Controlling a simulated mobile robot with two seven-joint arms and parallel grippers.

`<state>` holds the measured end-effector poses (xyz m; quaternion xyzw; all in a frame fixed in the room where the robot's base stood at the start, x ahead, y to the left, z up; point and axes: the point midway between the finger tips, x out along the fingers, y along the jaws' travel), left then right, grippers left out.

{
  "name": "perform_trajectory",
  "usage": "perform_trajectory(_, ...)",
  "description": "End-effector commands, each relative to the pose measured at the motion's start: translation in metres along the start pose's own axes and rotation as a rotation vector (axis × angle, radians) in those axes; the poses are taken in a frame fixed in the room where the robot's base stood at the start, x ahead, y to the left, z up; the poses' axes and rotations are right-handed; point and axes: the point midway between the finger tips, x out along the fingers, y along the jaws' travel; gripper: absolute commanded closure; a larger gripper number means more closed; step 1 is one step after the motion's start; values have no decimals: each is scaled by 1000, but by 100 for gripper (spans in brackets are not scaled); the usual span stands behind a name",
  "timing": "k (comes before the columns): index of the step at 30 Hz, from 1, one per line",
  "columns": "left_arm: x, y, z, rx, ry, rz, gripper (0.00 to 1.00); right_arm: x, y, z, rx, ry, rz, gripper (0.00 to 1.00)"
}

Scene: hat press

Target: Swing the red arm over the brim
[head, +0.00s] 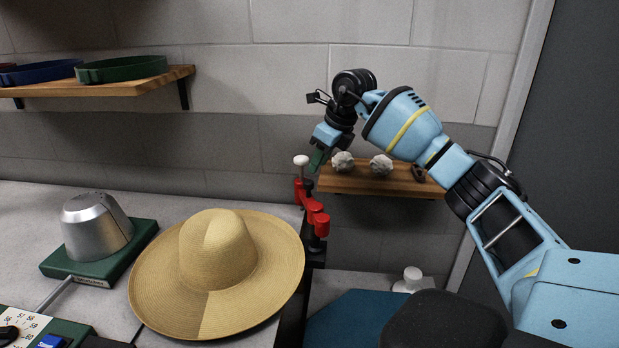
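A wide-brimmed straw hat (214,255) lies crown up on the grey worktop. The red arm (313,206) stands at the worktop's right edge, just right of the brim. It has red upright parts at its ends and a white knob (301,160) above its far end. It does not appear to reach over the brim. My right gripper (317,161) points down just right of the white knob. Its fingertips are small and partly hidden, so I cannot tell whether they touch the knob or how far apart they are. My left gripper is out of view.
A silver hat block (96,226) on a green base (62,264) stands left of the hat. A small wooden shelf (375,184) with pale lumps is behind my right gripper. A higher shelf (120,83) holds hat bands. A white knob (412,276) stands lower right.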

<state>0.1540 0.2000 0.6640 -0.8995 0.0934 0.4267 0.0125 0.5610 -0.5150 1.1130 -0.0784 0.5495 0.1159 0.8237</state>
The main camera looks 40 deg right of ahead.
Motion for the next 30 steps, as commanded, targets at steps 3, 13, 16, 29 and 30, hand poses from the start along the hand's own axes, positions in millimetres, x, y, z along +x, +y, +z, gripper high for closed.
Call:
perform_trajectory(3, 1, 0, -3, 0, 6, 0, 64, 20, 1, 0, 0, 4, 3, 67)
perform_trajectory(13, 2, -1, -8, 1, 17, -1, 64, 59, 1, 0, -1, 0, 2, 67)
perform_trajectory(16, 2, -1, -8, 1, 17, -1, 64, 63, 1, 0, -1, 0, 1, 67)
perform_trajectory(29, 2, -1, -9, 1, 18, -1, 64, 64, 1, 0, -1, -1, 1, 88)
perform_trajectory(30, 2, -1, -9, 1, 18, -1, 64, 64, 1, 0, -1, -1, 1, 93)
